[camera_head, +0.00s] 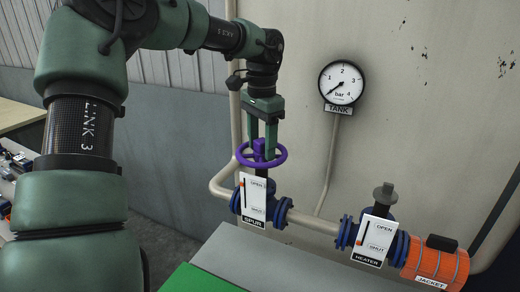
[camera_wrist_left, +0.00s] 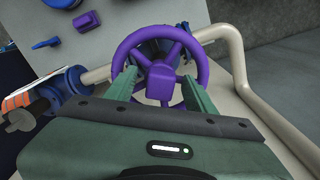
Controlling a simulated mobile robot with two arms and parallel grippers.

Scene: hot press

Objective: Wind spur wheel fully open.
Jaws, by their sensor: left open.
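The spur wheel is a purple handwheel (camera_head: 262,154) on top of the valve with the "SPUR" plate (camera_head: 253,200). The plate carries OPEN at the top and SHUT at the bottom, with an orange-red mark by its left edge near the OPEN end. My left gripper (camera_head: 264,143) points down over the wheel, one finger on each side of the hub. In the left wrist view the wheel (camera_wrist_left: 160,32) lies between the open fingers (camera_wrist_left: 161,88), a purple block at its hub. I cannot tell whether the fingers touch it. My right gripper is not in view.
To the right, a heater valve (camera_head: 375,235) with a grey handle and an orange jacket (camera_head: 436,262) sit on the same pipe (camera_head: 314,223). A tank gauge (camera_head: 341,83) hangs on the wall behind. A grey bench surface (camera_head: 275,262) lies in front.

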